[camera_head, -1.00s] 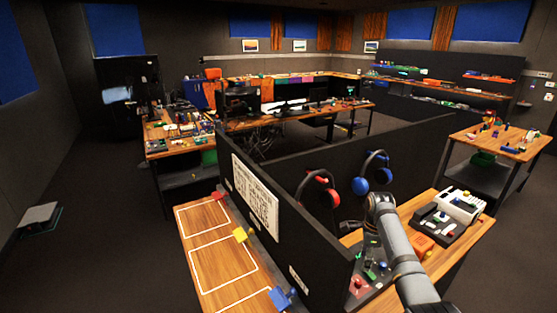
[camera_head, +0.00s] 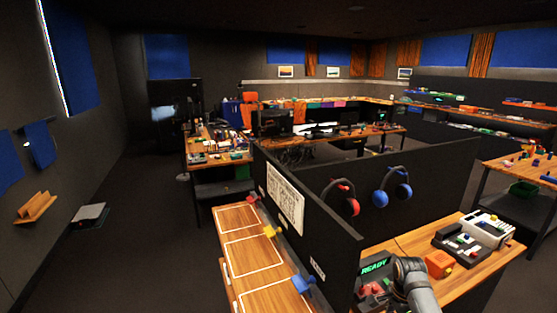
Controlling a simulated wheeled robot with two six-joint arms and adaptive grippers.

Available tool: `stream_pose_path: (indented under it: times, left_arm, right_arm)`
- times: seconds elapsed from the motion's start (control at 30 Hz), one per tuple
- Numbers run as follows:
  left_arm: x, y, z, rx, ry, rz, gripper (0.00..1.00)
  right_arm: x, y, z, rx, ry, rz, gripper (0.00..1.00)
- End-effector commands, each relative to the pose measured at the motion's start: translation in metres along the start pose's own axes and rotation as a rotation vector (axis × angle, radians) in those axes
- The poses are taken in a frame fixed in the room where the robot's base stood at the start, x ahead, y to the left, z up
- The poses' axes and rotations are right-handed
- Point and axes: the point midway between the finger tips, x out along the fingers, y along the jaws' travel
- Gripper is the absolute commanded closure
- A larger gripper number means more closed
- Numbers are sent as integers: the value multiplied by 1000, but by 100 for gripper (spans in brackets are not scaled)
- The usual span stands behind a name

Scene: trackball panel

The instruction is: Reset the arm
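A grey arm link of mine (camera_head: 412,278), which looks like my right arm, comes in from the bottom edge at lower right. It bends over the desk with the trackball panel. No gripper fingers show on it. My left arm and gripper are out of view. The panel's dark screen (camera_head: 375,266) reads READY in green. A red ball or knob (camera_head: 376,288) sits below the screen, just left of the arm. The arm and the black partition hide part of the panel.
A black partition (camera_head: 325,235) stands left of the panel, with red headphones (camera_head: 342,196) and blue headphones (camera_head: 391,187) on it. An orange box (camera_head: 439,263) and a grey-white device (camera_head: 488,229) sit right of the arm. A wooden table (camera_head: 250,258) with white outlines lies left. Floor at left is mostly clear.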

Motion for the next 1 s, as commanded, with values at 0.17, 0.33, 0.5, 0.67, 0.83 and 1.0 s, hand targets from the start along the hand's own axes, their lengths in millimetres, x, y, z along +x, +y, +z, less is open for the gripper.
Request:
stream_pose_path:
  times: [0.17, 0.33, 0.5, 0.67, 0.83, 1.0]
  left_arm:
    - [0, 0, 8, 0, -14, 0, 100]
    - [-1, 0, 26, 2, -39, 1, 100]
    - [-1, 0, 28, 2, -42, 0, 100]
    - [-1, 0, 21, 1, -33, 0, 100]
    - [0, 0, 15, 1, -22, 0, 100]
    - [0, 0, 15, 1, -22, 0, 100]
  right_arm:
    - [21, 42, 26, -307, 32, -34, 54]
    - [29, 99, 58, -690, 71, -80, 54]
    - [17, 152, 83, -1026, 115, -125, 54]
    - [-1, 191, 97, -1254, 153, -153, 54]
    - [-22, 221, 107, -1435, 192, -175, 54]
    - [-44, 245, 112, -1582, 230, -187, 54]
